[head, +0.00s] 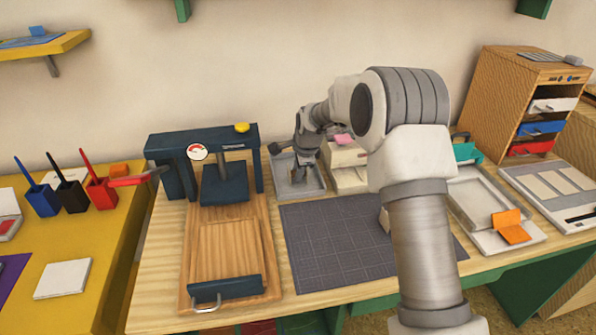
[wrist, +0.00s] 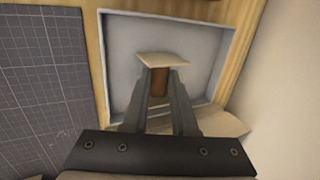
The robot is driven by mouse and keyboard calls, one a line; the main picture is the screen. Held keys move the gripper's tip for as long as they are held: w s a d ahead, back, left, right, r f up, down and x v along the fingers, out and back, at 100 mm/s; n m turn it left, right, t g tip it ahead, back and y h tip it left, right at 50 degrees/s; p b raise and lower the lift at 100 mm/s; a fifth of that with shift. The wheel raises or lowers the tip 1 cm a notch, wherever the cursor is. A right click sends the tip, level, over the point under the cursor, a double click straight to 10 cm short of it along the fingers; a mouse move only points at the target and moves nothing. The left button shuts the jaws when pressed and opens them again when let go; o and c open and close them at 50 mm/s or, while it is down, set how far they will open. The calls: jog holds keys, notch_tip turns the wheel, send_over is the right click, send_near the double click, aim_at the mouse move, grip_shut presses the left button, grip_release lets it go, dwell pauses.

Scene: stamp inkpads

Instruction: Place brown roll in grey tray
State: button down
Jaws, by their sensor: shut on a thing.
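My gripper (head: 297,174) is over the grey tray (head: 314,187) at the back of the table. In the wrist view its fingers (wrist: 160,76) are shut on the brown roll (wrist: 159,90). A flat pale square piece shows at the roll's far end, just beyond the fingertips. Behind it lies the light inside of the grey tray (wrist: 213,62). The roll is within the tray's outline in this view; whether it touches the tray floor I cannot tell. In the head view the roll is too small to make out clearly.
A dark press (head: 222,182) on a wooden base stands left of the tray. A dark gridded mat (head: 335,245) lies in front. A cream box (head: 348,182) stands right beside the tray, and a wooden drawer unit (head: 500,95) is at the far right.

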jog(key=shift+f, duration=0.15)
jog(key=c, duration=0.7)
grip_release()
